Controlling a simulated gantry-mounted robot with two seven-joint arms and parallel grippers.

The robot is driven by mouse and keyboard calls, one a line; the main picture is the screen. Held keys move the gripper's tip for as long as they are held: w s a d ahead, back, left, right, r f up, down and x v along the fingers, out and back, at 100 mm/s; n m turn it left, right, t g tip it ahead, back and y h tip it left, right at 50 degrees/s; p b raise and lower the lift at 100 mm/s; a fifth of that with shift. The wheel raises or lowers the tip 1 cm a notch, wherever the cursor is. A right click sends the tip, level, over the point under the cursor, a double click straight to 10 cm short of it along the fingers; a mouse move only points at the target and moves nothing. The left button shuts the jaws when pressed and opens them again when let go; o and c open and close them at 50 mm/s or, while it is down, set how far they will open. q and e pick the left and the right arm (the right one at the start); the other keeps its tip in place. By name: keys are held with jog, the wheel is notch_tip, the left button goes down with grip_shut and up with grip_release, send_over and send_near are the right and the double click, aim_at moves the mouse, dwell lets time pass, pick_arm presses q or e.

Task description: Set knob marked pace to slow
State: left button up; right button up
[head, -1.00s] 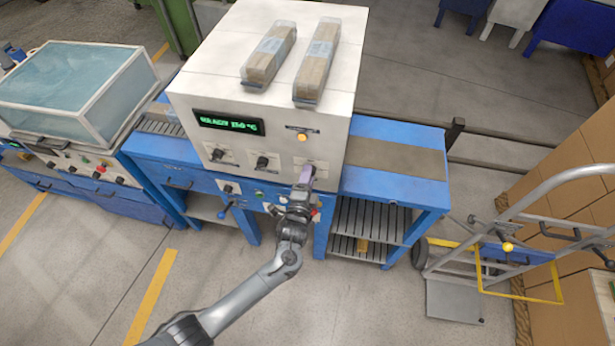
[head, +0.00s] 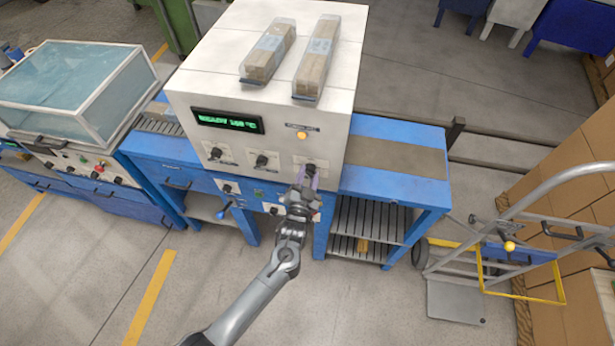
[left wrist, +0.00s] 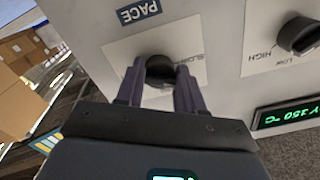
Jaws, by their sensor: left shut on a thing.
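The pace knob is a dark round knob on a white plate on the front of the white machine (head: 285,110). In the left wrist view the knob (left wrist: 158,70) sits by the blue PACE label (left wrist: 138,11), which appears upside down. A SLOW marking (left wrist: 196,58) shows at the right of its plate. My left gripper (head: 308,176) has purple fingers. In the left wrist view the gripper (left wrist: 160,72) is shut on the knob, one finger on each side. The fingers hide part of the knob, and I cannot tell its exact setting. My right gripper is not in view.
A second knob (left wrist: 298,36), marked HIGH and LOW, and a green display (left wrist: 290,110) are beside it. More knobs (head: 262,160) line the front. Two wrapped packs (head: 318,58) lie on top. A hand truck (head: 510,245) stands at the right.

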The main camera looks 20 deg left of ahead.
pick_arm(q)
jog(key=n, duration=0.5)
jog(key=shift+d+n+b, duration=0.1)
jog(key=shift+n+b, duration=0.2)
dwell(0.4)
jog(key=o, duration=1)
jog(key=shift+o, duration=0.2)
jog(key=s+d, duration=0.1)
jog(key=s, duration=0.9)
jog(key=shift+s+d, duration=0.35)
jog(key=shift+d, duration=0.05)
jog(key=shift+f, duration=0.1)
